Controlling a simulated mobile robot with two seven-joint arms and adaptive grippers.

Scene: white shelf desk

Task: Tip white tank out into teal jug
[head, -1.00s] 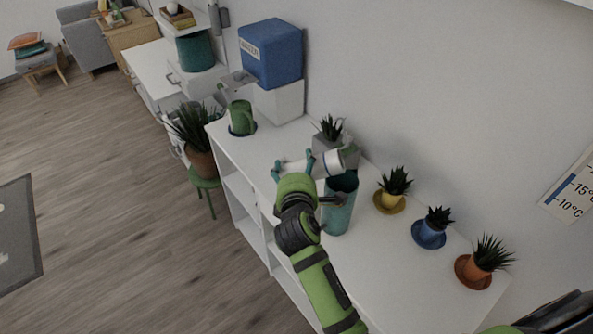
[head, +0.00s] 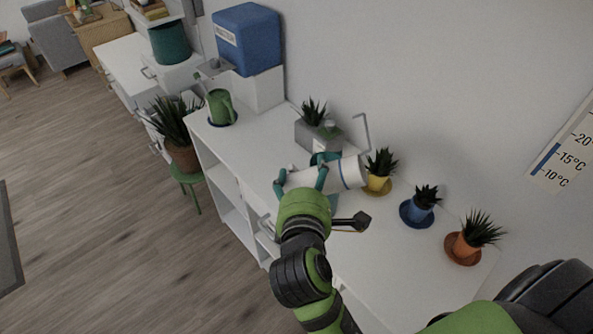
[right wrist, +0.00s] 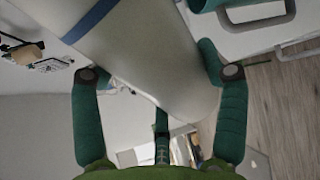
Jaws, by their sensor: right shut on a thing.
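The white tank (head: 342,174), a cylinder with a blue band, lies tipped almost level above the desk in the head view. My right gripper (head: 322,178) is shut on it with teal fingers around its side. In the right wrist view the tank (right wrist: 150,45) runs slantwise between the fingers (right wrist: 160,100). I cannot see whether anything flows from the tank. My left gripper is not in view.
Potted plants in yellow (head: 376,183), blue (head: 420,212) and orange (head: 464,243) pots line the wall side, the yellow one close to the tank's end. A grey planter (head: 308,133) stands behind. A green mug (head: 218,104) and blue water box (head: 246,38) are farther left.

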